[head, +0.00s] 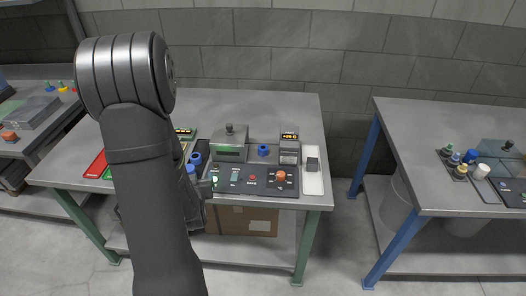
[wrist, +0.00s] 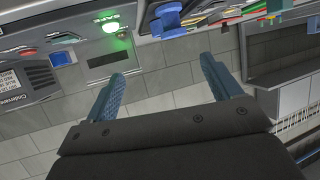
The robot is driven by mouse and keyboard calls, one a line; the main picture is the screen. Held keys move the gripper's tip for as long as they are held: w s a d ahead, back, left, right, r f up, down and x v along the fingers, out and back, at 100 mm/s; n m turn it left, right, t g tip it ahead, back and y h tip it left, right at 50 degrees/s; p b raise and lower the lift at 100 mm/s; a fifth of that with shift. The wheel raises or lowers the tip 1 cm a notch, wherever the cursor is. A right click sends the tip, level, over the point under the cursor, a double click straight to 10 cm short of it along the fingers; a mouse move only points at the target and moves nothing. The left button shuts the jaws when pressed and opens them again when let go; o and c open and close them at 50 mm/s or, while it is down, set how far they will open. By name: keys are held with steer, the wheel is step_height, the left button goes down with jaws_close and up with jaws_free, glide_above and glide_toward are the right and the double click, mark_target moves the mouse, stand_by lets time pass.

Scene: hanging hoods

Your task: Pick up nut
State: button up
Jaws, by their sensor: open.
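I cannot tell for sure which object is the nut. Small blue pieces that may be nuts stand on the bench: one (head: 263,150) behind the dark control panel and one (head: 196,158) just right of my arm. A blue piece (wrist: 165,20) shows at the top of the wrist view, beyond my fingertips and apart from them; a smaller blue one (wrist: 61,58) is at the left. My gripper (wrist: 168,66) is open, with nothing between its two blue fingers. In the head view my arm hides most of the gripper.
A dark control panel (head: 240,183) with buttons lies along the front of the grey bench (head: 285,105). A grey box (head: 229,141) stands behind it, and a white tray (head: 313,182) lies right of it. A second bench (head: 430,125) stands right, across a gap.

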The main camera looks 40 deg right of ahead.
steer(key=c, duration=0.4)
steer(key=shift+o, duration=0.2)
steer(key=s+d+r+m+g+h, duration=0.1)
steer(key=s+d+m+g+h, duration=0.15)
steer(key=d, duration=0.95)
steer(key=s+d+r+m+g+h, duration=0.1)
steer(key=s+d+r+m+g, duration=0.15)
steer(key=d, duration=0.95)
step_height(320, 180, up, 9)
steer(key=m+g+y, duration=0.5)
steer(key=g+y, duration=0.2)
steer(key=y, duration=0.3)
glide_above(263, 145)
steer(key=s, duration=0.2)
steer(key=shift+h, duration=0.25)
steer(key=f, duration=1.2)
steer(key=shift+w+a, duration=0.2)
steer(key=shift+a, duration=0.15)
steer(key=shift+w+a+f, duration=0.1)
steer(key=shift+w+f, duration=0.05)
steer(key=shift+f, duration=1.2)
steer(key=shift+w+f, duration=0.15)
steer(key=shift+f, duration=1.2)
